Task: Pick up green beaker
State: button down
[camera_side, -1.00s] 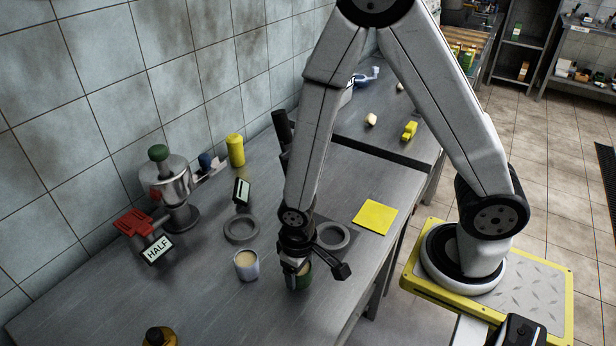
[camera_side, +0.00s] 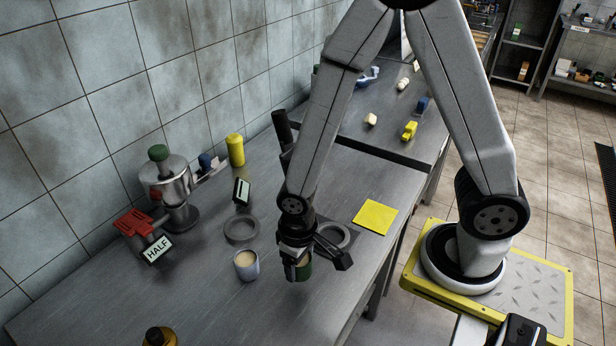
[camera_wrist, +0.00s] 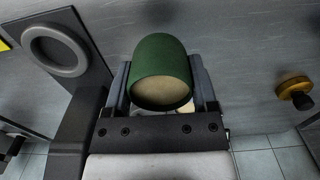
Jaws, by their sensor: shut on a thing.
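The green beaker (camera_side: 304,270) is at my gripper (camera_side: 297,262) in the side view, partly hidden by the jaws. In the wrist view the green beaker (camera_wrist: 161,66) sits between the two fingers of my gripper (camera_wrist: 162,88), and its pale contents show at the rim. My gripper is shut on it. The beaker appears a little above the metal table; the exact gap is hard to tell.
A white beaker with pale contents (camera_side: 246,265) stands just left of my gripper. Two grey rings (camera_side: 241,229) (camera_side: 345,237) lie on the table, beside a yellow square (camera_side: 375,216). A metal machine with a HALF sign (camera_side: 157,249) stands at left.

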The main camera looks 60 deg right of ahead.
jog(key=shift+r, duration=1.15)
